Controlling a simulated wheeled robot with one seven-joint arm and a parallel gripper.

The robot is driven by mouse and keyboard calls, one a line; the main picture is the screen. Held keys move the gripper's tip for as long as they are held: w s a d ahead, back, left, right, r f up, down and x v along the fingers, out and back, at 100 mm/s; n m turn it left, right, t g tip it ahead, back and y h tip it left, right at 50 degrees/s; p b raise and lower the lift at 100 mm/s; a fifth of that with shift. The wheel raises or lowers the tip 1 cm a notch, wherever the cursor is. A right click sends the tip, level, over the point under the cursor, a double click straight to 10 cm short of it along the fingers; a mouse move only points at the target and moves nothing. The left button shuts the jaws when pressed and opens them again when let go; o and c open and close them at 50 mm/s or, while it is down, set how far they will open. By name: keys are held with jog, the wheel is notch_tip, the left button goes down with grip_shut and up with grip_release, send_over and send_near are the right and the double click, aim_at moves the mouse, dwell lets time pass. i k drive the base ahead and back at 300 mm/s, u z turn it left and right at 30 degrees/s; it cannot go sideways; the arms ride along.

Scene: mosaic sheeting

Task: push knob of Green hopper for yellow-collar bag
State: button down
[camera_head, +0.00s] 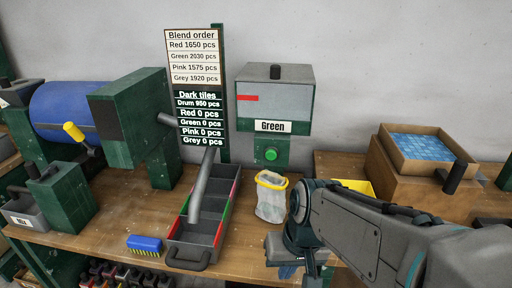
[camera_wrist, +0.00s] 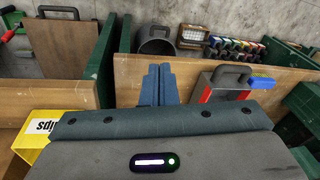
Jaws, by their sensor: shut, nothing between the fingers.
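The grey hopper (camera_head: 275,92) labelled Green stands against the wall in the head view, with a red mark on its front. Its round green knob (camera_head: 271,154) sits on a green panel below the label. The clear bag with a yellow collar (camera_head: 271,198) stands upright on the bench below the knob; pale contents show inside it. My gripper (camera_head: 288,270) is low at the bench's front edge, in front of the bag and apart from the knob. In the wrist view its blue fingers (camera_wrist: 158,84) are shut together and empty. The bag and the knob do not show there.
A divided grey tray (camera_head: 205,225) with a handle lies left of the bag, a grey tube above it. A blue brush (camera_head: 145,243) lies beside the tray. A board (camera_head: 198,88) reads Green 0 pcs. A box of blue tiles (camera_head: 420,150) stands right.

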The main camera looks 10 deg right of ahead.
aim_at(271, 155)
jog(key=k, duration=1.35)
jog(key=u, duration=0.75)
jog(key=i, duration=1.55)
jog(key=z, duration=0.8)
